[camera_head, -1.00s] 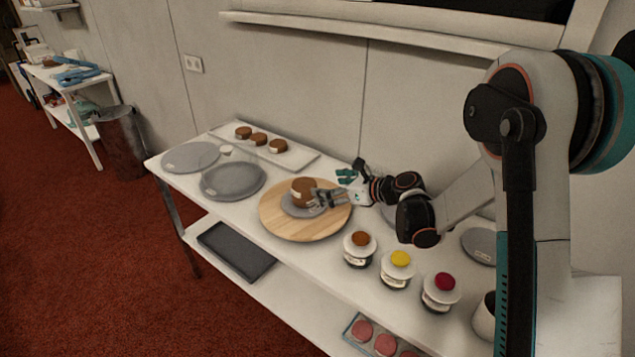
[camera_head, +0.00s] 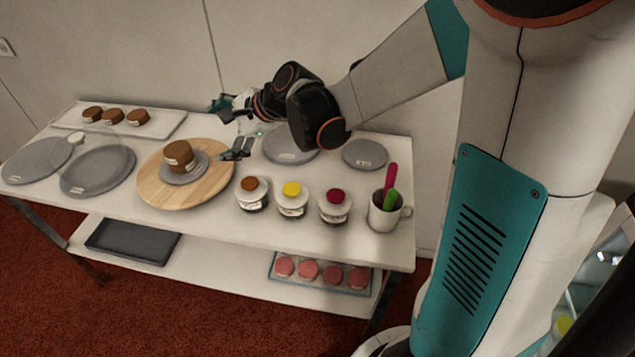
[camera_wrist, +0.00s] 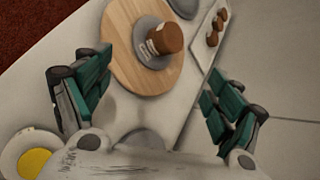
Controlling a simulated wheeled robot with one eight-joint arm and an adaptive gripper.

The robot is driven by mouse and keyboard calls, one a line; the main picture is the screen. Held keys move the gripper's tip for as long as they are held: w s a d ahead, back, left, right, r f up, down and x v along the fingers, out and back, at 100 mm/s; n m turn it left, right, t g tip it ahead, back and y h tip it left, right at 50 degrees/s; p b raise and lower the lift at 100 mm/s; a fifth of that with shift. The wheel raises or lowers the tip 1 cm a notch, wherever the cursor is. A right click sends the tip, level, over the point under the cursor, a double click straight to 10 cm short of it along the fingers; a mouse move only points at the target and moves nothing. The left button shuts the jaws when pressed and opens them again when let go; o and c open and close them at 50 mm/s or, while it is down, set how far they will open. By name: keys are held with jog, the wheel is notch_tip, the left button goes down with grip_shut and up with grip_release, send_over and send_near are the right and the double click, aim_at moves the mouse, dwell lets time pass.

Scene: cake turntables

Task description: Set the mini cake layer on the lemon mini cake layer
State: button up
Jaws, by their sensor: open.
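A brown cake (camera_head: 179,153) stands upright on a small grey disc (camera_head: 190,177) on the round wooden turntable (camera_head: 212,187). It is taller than the single layers on the tray and looks like stacked layers, with a pale label low on its side; which flavour each is I cannot read. The cake also shows in the wrist view (camera_wrist: 168,38), ahead of the fingers. My gripper (camera_head: 232,130) is open and empty, to the right of the cake and apart from it. Its teal finger pads stand wide apart in the wrist view (camera_wrist: 155,95).
Several small brown cakes (camera_head: 114,116) sit on a white tray (camera_head: 165,127) at the back left. Grey discs (camera_head: 97,170) lie left and right of the turntable. Jars topped brown, yellow (camera_head: 291,189) and red, and a mug (camera_head: 384,214) of utensils, stand at the front right.

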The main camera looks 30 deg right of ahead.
jog(key=s+d+r+n+h, duration=0.1)
jog(key=s+d+n+h, duration=0.2)
jog(key=s, duration=1)
jog(key=s+d+r+n+h, duration=0.2)
jog(key=s+d+n+h, duration=0.2)
jog(key=s+n, duration=0.9)
jog(key=d+n, duration=0.1)
jog(key=d, duration=0.2)
jog(key=shift+s+d+n, duration=0.3)
jog(key=shift+s+d, duration=0.05)
jog(key=shift+d, duration=0.05)
